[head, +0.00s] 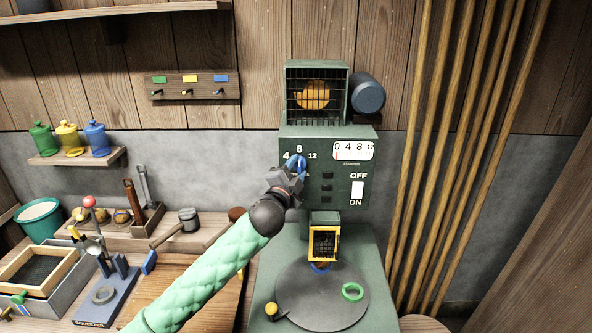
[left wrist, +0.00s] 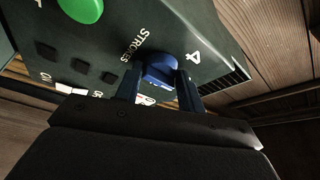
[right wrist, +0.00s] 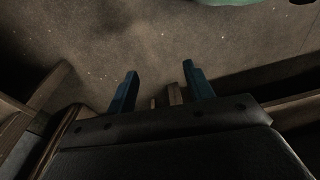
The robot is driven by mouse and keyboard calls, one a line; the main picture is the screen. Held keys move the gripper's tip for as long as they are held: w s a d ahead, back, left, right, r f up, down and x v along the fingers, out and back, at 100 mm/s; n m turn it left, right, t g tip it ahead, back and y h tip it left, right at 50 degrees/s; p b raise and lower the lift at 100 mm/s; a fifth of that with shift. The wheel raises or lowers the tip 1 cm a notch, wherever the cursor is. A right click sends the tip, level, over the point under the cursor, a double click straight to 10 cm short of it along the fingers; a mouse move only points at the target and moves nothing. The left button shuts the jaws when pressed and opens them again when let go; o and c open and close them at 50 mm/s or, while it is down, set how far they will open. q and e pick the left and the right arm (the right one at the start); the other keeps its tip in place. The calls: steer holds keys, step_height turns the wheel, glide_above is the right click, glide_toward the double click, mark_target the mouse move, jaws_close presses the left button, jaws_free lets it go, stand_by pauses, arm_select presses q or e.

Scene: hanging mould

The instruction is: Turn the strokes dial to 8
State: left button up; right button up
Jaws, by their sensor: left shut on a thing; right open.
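The green machine's front panel (head: 345,200) carries a blue strokes dial (head: 299,163) below the printed numbers 4, 8 and 12. My left gripper (head: 296,166) covers much of the dial in the head view. In the left wrist view the fingers (left wrist: 158,78) are shut on the sides of the blue dial (left wrist: 160,68), next to the word STROKES and the number 4. I cannot tell which number the dial points to. My right gripper (right wrist: 160,72) is open and empty over a grey surface, seen only in the right wrist view.
The panel also has a counter window (head: 353,151) and a white ON/OFF switch (head: 358,190). Tall wooden poles (head: 440,130) stand at right.

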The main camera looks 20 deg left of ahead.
arm_select(q)
steer(key=o, duration=1)
steer(key=shift+s+f, duration=0.1)
steer(key=shift+s+f, duration=0.1)
steer(key=shift+s, duration=0.15)
steer(key=s+b, duration=0.1)
steer(key=s, duration=0.1)
steer(key=s+b, duration=0.1)
steer(key=s, duration=0.1)
steer(key=s+f+b, duration=0.1)
steer(key=s, duration=0.2)
steer(key=shift+a, duration=0.25)
arm_select(e)
step_height(320, 180, up, 10)
steer(key=w+a, duration=0.1)
steer(key=w, duration=0.1)
steer(key=shift+w+a+f, duration=0.2)
steer(key=shift+a, duration=0.2)
